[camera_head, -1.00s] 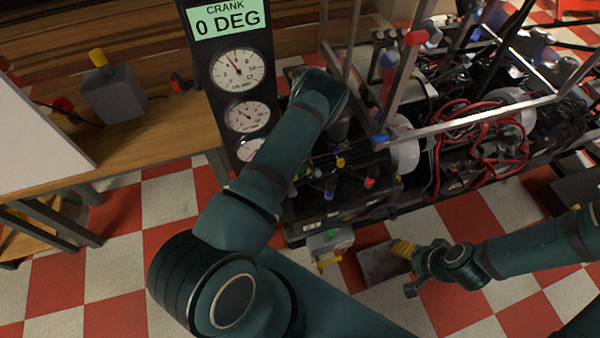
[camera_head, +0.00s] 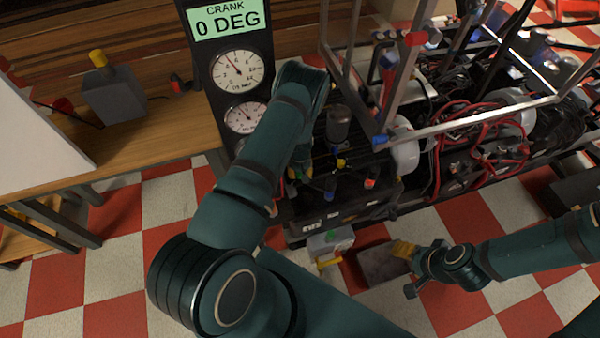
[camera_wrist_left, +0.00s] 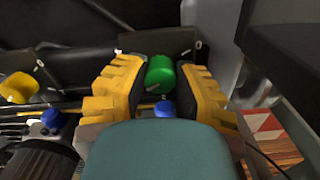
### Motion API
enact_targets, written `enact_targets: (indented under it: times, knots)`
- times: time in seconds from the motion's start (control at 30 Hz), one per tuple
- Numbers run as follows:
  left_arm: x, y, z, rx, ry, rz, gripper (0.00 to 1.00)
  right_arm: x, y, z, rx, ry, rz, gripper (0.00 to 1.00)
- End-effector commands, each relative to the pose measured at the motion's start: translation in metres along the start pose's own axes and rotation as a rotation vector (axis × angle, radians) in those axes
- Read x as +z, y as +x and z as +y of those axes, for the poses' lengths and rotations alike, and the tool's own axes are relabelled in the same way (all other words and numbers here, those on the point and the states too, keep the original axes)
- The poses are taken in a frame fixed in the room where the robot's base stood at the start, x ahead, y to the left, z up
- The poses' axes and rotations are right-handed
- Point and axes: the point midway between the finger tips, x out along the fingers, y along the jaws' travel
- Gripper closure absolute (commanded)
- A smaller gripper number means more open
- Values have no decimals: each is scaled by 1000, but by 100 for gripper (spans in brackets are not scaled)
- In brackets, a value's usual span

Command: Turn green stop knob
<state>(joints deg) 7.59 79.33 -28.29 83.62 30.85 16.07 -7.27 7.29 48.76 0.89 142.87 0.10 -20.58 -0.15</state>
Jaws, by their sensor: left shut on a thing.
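The green knob (camera_wrist_left: 160,75) sits between the two yellow fingers of my left gripper (camera_wrist_left: 159,88) in the left wrist view. The fingers are shut on its sides. In the head view my left arm bends down over the dark rotor bench, and its gripper (camera_head: 292,188) is mostly hidden behind the forearm; I cannot make out the knob clearly there.
Blue (camera_wrist_left: 164,108) and yellow (camera_wrist_left: 19,88) knobs are close by in the left wrist view. A gauge panel (camera_head: 235,60) reading "CRANK 0 DEG" stands behind my left arm. Metal frame bars (camera_head: 470,119) and red cables (camera_head: 480,135) lie to the right.

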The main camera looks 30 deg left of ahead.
Motion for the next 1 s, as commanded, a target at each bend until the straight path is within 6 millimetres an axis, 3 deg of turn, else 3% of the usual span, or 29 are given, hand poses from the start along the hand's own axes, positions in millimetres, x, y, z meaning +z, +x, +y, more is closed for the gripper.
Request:
enact_targets:
  times: [0.27,0.3,0.4,0.77,1.0]
  knots:
    - [0,0,0,0,0,1,100,0,0,0,0,0,0,43]
    - [0,0,0,0,-1,1,67,0,0,0,0,0,0,43]
    - [0,0,0,0,-1,1,38,0,0,0,0,0,0,43]
    - [0,-3,0,0,-1,1,38,0,0,0,0,0,0,43]
    - [-1,-39,1,2,-2,3,38,0,0,0,0,0,0,43]
